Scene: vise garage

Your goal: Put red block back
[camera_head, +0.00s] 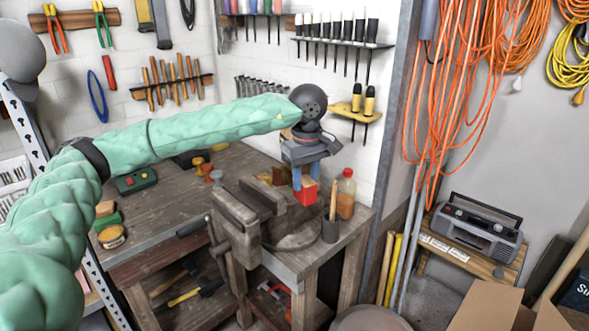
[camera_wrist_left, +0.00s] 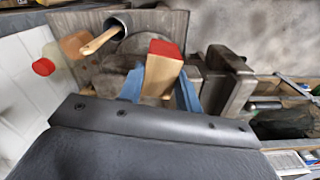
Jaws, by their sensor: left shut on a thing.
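The red block (camera_head: 306,194) is at the right end of the workbench, between the vise and a dark cup. In the left wrist view the block (camera_wrist_left: 163,70) shows a red end and bare wood sides. My left gripper (camera_head: 304,180) points down with its blue fingers shut on the block; the fingers also show on both sides of it in the wrist view (camera_wrist_left: 160,88). I cannot tell whether the block touches the bench top. My right gripper is not in view.
The vise (camera_head: 238,220) stands at the front of the workbench (camera_head: 185,205). The dark cup (camera_head: 331,228) with a wooden handle in it and an orange bottle (camera_head: 346,194) with a red cap stand close right of the block. Tool racks hang on the wall behind.

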